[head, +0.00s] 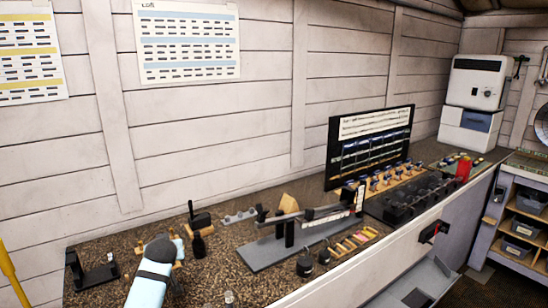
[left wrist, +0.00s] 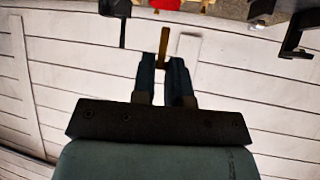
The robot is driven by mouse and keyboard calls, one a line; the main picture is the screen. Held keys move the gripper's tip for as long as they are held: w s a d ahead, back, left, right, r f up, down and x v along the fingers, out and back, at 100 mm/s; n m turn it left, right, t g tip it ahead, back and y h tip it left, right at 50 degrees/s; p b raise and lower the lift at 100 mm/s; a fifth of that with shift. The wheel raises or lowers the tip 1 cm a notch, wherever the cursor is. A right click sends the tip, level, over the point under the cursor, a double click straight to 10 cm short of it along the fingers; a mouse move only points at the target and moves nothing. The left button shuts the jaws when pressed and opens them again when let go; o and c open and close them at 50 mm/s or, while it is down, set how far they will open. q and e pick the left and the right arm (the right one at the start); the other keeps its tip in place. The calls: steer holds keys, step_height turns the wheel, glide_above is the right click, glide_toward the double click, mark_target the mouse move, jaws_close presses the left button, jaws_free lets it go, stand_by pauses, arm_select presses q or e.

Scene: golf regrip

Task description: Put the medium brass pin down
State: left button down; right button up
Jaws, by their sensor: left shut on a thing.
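In the left wrist view, my left gripper (left wrist: 164,72) is shut on a slim brass pin (left wrist: 164,42). The pin sticks out past the fingertips, and its lower part is hidden between the fingers. In the head view, my light blue left arm reaches over the near left part of the speckled bench (head: 225,262). Its own bulk hides the fingers and the pin there. A small tray of brass-coloured and red pieces (head: 356,240) lies at the bench's front edge, right of my arm. My right gripper is not in view.
A grey stand with a clamped shaft (head: 300,240) stands mid-bench. A black display board (head: 368,145) stands behind.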

arm_select(q)
steer(key=s+d+r+m+h+p, duration=0.1)
steer(key=s+d+m+h, duration=0.1)
steer(key=s, duration=1.2)
steer(key=s+d+m+h+p, duration=0.1)
steer(key=s+d, duration=0.3)
steer(key=s, duration=1)
steer(key=shift+r+m+t+h, duration=0.3)
steer(key=shift+r+m+h, duration=0.1)
steer(key=shift+m, duration=0.1)
steer(key=shift+d, duration=0.1)
